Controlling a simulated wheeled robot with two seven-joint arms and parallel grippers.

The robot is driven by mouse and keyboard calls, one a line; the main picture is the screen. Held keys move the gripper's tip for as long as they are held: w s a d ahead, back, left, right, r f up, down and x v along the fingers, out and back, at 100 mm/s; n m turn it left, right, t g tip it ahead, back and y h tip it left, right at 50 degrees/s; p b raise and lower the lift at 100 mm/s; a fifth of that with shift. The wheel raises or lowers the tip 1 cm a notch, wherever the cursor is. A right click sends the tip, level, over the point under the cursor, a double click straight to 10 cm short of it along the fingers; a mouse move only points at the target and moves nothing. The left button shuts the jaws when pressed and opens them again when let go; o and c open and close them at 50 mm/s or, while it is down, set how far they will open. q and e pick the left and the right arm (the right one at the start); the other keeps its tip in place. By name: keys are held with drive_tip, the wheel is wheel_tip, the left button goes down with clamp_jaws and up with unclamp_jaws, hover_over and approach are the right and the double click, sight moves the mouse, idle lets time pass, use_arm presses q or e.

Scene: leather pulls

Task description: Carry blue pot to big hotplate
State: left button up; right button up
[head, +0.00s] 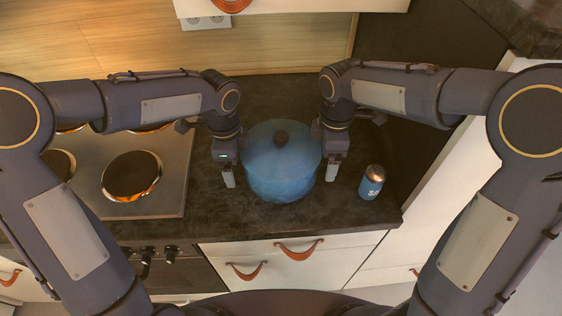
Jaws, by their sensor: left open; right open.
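A blue lidded pot (281,172) with a dark knob stands on the dark countertop, right of the stove. My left gripper (229,178) is at the pot's left side and my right gripper (332,171) is at its right side. Both point down and are open. The pot's side handles are not clearly visible, and I cannot tell whether the fingers touch it. A large round hotplate (131,175) is at the front right of the steel cooktop (176,200), left of the pot. Other hotplates are partly hidden by my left arm.
A blue can (371,183) with a copper-coloured top stands right of the pot. White drawers (290,262) with leather pulls and the stove knobs are below the counter's front edge. A wooden backsplash (130,35) and a white cabinet are behind. Some counter is clear in front of the pot.

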use_arm(q)
drive_tip(key=shift+c, duration=0.4)
use_arm(e)
drive_tip(key=shift+c, duration=0.4)
use_arm(q)
clamp_jaws()
use_arm(e)
clamp_jaws()
use_arm(q)
drive_tip(key=shift+w+r, duration=0.1)
drive_tip(key=shift+r, duration=0.15)
use_arm(e)
drive_tip(key=shift+w+r, duration=0.15)
drive_tip(key=shift+r, duration=0.1)
